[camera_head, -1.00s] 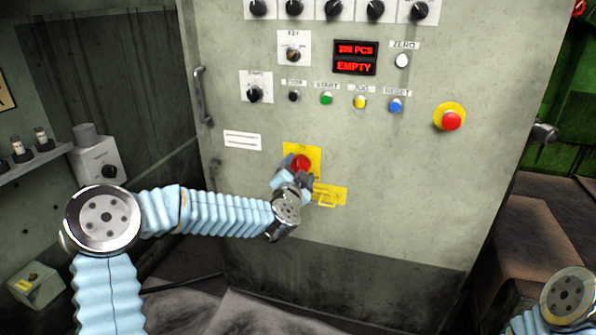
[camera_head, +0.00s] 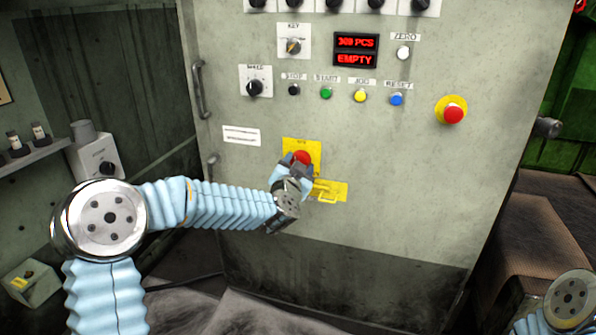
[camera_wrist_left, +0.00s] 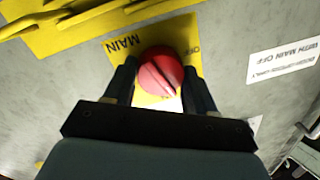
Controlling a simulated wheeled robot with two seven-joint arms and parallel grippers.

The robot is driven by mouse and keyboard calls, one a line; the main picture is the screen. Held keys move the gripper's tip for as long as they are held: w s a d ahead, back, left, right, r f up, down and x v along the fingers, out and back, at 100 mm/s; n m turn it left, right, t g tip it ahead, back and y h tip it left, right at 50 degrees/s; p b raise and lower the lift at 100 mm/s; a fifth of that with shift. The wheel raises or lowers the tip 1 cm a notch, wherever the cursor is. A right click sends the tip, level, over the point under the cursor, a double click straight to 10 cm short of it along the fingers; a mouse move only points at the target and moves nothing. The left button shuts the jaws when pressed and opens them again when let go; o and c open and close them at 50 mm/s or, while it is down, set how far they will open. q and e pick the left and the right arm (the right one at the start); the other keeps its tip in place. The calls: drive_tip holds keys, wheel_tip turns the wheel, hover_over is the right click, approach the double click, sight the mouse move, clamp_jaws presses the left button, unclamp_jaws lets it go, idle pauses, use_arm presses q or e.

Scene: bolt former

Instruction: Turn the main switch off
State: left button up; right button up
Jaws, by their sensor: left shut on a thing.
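The main switch is a red round knob (camera_head: 302,157) on a yellow plate (camera_head: 289,146) low on the grey cabinet front. In the left wrist view the red knob (camera_wrist_left: 160,72) has a pale pointer line, and its yellow plate (camera_wrist_left: 122,48) reads MAIN and OFF. My left gripper (camera_head: 299,164) is at the knob, shut on it. In the left wrist view the two dark fingers (camera_wrist_left: 160,80) stand one on each side of the knob. The lower part of the knob is hidden by the gripper in the head view. My right gripper is not in view.
A yellow hasp (camera_head: 329,191) sits just below right of the switch. A red emergency button (camera_head: 453,115) is at the right. Buttons and a red display (camera_head: 355,50) reading EMPTY are above. A door handle (camera_head: 199,90) stands out at the left edge.

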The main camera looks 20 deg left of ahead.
use_arm(q)
drive_tip(key=shift+n+g+h+b, duration=0.2)
drive_tip(key=shift+n+h+b, duration=0.25)
drive_tip(key=shift+n+b, duration=2.15)
drive_tip(key=shift+n+g+h+b, duration=0.35)
drive_tip(key=shift+n+b, duration=0.85)
drive_tip(key=shift+n, duration=2.7)
drive_tip(key=shift+r, duration=0.1)
drive_tip(key=o, duration=1)
drive_tip(key=shift+o, duration=0.2)
drive_tip(key=shift+s, duration=0.1)
